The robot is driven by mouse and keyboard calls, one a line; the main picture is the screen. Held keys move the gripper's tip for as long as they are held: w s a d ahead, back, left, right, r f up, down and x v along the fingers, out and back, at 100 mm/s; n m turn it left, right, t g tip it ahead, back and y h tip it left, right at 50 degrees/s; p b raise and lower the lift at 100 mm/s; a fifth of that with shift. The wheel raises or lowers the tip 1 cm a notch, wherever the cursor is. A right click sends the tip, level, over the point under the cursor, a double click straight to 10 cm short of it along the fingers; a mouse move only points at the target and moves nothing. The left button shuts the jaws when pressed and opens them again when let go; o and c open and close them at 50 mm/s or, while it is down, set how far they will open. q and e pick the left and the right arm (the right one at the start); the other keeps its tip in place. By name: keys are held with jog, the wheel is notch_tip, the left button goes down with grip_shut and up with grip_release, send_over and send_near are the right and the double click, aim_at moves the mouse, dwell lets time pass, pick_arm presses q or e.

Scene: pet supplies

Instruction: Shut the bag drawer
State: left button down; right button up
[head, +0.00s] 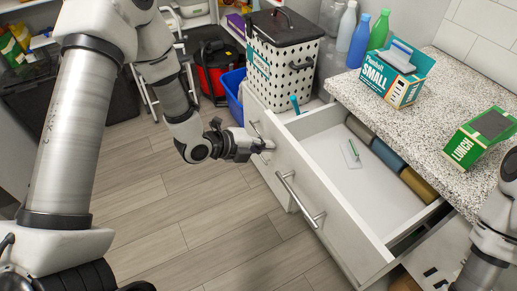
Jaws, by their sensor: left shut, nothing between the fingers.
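The bag drawer (340,228) is pulled well out from under the speckled counter, its white front facing left with a metal bar handle (300,199). Inside, rolls in grey-green, blue and mustard (389,156) lie along the back, and a small pale card with a green item (352,155) lies on the bottom. My left gripper (266,146) is shut and empty, by the far-left end of the drawer front; I cannot tell whether it touches. My right arm shows at the right edge, with its gripper out of view.
A green lunch box (481,136) and a "Small" carton (394,79) stand on the counter (440,95). Bottles (358,42) and a dotted white bin (284,66) stand behind. A blue bin (233,92) is left of it. The wooden floor (190,215) left of the drawer is clear.

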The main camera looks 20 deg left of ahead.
pick_arm(q)
jog(key=b, duration=0.2)
send_over(327, 134)
jog(key=s, duration=0.1)
jog(key=shift+a, duration=0.35)
jog(key=shift+w+d, duration=0.3)
jog(key=shift+w, duration=0.1)
jog(key=shift+r, duration=0.1)
